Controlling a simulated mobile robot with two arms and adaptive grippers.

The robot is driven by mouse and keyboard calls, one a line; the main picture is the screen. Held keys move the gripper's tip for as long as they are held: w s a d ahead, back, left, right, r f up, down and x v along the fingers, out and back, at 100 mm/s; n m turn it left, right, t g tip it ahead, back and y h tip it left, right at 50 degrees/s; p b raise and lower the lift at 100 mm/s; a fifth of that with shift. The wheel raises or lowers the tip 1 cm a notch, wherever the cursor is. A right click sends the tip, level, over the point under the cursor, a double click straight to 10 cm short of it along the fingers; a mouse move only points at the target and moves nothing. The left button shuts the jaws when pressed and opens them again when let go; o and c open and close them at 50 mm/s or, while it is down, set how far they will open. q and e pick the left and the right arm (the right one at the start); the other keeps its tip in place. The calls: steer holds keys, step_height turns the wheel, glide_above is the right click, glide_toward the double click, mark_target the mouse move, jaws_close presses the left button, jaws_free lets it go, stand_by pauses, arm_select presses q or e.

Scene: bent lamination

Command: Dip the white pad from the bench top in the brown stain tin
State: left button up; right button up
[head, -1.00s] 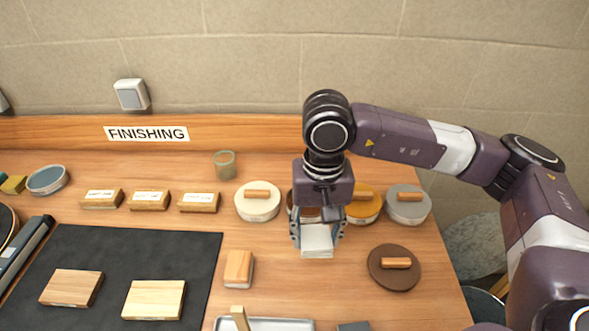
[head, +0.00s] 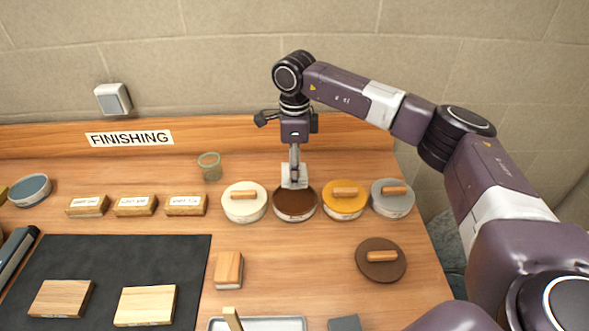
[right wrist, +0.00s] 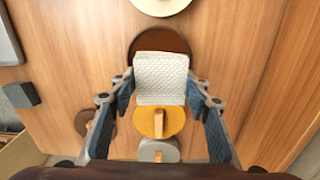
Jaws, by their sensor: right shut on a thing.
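My right gripper (head: 294,170) is shut on the white pad (head: 294,181), which hangs beneath it. The right wrist view shows the quilted pad (right wrist: 161,78) between the two fingers. The brown stain tin (head: 295,205) is open, with dark brown stain inside. In the head view the pad overlaps the tin's back rim. In the right wrist view it covers part of the tin (right wrist: 160,37). I cannot tell whether the pad touches the stain. The brown lid (head: 381,260) lies on the bench in front and to the right. My left gripper is out of view.
A white tin (head: 245,207) stands left of the brown tin; yellow (head: 345,204) and grey (head: 392,203) tins stand close on its right, all with lids on. A wood-topped block (head: 228,270) and a dark mat (head: 150,255) lie nearer. A green cup (head: 209,166) stands behind.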

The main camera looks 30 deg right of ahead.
steer(key=shift+f+b, duration=2.55)
steer(key=shift+f, duration=1.65)
steer(key=shift+r, duration=0.2)
steer(key=shift+r+p, duration=0.9)
steer(key=shift+r, duration=0.5)
steer(key=shift+r, duration=0.1)
steer(key=shift+r+p, duration=1.55)
steer(key=shift+r, duration=0.85)
